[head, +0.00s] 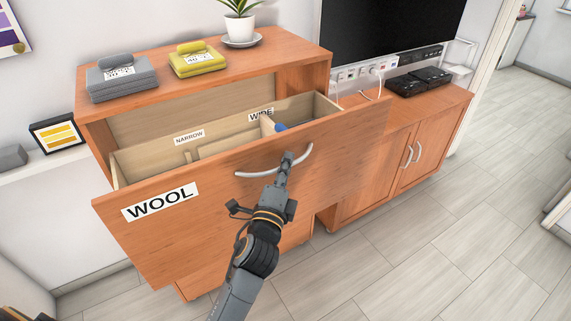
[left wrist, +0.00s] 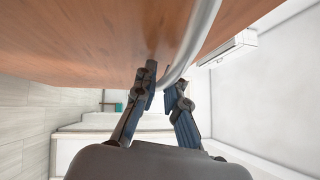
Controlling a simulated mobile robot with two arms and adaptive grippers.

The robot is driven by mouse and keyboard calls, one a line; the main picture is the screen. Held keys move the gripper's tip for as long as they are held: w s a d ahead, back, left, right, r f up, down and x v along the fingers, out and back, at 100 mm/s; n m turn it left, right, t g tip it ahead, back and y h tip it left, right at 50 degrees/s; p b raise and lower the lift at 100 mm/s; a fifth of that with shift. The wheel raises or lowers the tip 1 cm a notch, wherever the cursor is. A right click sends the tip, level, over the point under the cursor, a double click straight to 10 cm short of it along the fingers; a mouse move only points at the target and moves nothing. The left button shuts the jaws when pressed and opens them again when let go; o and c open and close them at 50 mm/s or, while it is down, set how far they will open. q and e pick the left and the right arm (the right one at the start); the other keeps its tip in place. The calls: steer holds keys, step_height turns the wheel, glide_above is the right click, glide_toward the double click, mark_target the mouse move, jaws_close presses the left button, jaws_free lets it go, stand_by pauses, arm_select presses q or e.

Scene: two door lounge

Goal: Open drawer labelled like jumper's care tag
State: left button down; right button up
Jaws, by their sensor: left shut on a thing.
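The drawer (head: 180,235) labelled WOOL (head: 160,201) is pulled well out of the orange wood cabinet. Its curved metal handle (head: 250,174) is on its front. My left gripper (head: 287,158) is at the handle's middle, shut on it; in the left wrist view the handle (left wrist: 196,38) runs down between the fingers (left wrist: 164,82). A folded grey jumper (head: 122,85) with a white tag lies on the cabinet top; the tag print is small, seemingly WOOL. A folded yellow jumper (head: 198,65) beside it has a 40° tag. My right gripper is out of view.
Inside the drawer are NARROW (head: 189,137) and WIDE (head: 261,114) labels, wooden dividers and a blue item (head: 280,127). A potted plant (head: 238,25) stands on top. A lower cabinet (head: 365,175) and television (head: 390,35) are right. The floor (head: 450,230) at right is clear.

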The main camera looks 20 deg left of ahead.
arm_select(q)
steer(key=c, duration=1.4)
jaws_free()
steer(key=shift+s+f, duration=0.1)
steer(key=s, duration=0.5)
steer(key=s+f, duration=0.1)
steer(key=s, duration=0.1)
steer(key=shift+s+d, duration=0.15)
steer(key=shift+d, duration=0.15)
